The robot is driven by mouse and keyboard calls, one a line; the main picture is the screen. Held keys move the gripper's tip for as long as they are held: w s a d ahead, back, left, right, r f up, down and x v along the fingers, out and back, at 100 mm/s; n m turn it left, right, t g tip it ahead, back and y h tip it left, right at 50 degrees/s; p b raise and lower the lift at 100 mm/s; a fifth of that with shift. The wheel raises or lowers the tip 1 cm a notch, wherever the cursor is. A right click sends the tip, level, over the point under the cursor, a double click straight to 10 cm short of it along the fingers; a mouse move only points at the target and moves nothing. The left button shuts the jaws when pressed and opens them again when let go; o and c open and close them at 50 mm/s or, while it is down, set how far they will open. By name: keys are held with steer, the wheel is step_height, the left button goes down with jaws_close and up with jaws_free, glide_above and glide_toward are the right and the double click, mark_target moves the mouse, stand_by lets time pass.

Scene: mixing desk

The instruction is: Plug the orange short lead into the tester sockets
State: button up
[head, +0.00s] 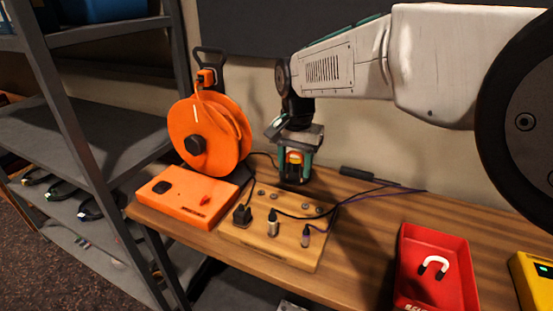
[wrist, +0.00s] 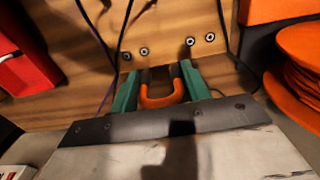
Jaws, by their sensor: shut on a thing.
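The orange short lead (wrist: 162,99) is a small U-shaped piece, pinched between the green fingers of my gripper (wrist: 162,76). In the wrist view its bend is toward me and its dark ends point at the board. In the head view the lead (head: 295,158) shows inside my gripper (head: 293,178), which is above the back part of the wooden socket board (head: 285,250). Several round sockets run along the board's back, in two spaced groups. In the wrist view the sockets (wrist: 190,41) look empty and apart from the lead. The lead's tips are partly hidden.
Black, pale and purple cabled plugs (head: 272,226) stand in the board's front part. An orange box (head: 188,197) and an orange cable reel (head: 215,140) are left. A yellow case (head: 535,280) is far right.

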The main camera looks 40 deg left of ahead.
steer(key=w+d+r, duration=0.1)
steer(key=w+d, duration=0.3)
steer(key=d, duration=1.6)
steer(key=w+d+r, duration=0.2)
steer(key=w+d, duration=0.3)
steer(key=d, duration=1.4)
steer(key=w+d+r, duration=0.1)
steer(key=w+d, duration=0.3)
steer(key=d, duration=1.6)
steer(key=f, duration=0.7)
steer(key=shift+w+d+f, duration=0.15)
steer(key=shift+d+f, duration=0.1)
steer(key=shift+d, duration=0.05)
steer(key=shift+f, duration=0.7)
steer(key=shift+f, duration=0.1)
steer(key=shift+f, duration=0.75)
steer(key=shift+s+f, duration=0.2)
steer(key=shift+f, duration=0.45)
steer(key=o, duration=1.4)
steer(key=shift+c, duration=0.2)
step_height(320, 180, up, 8)
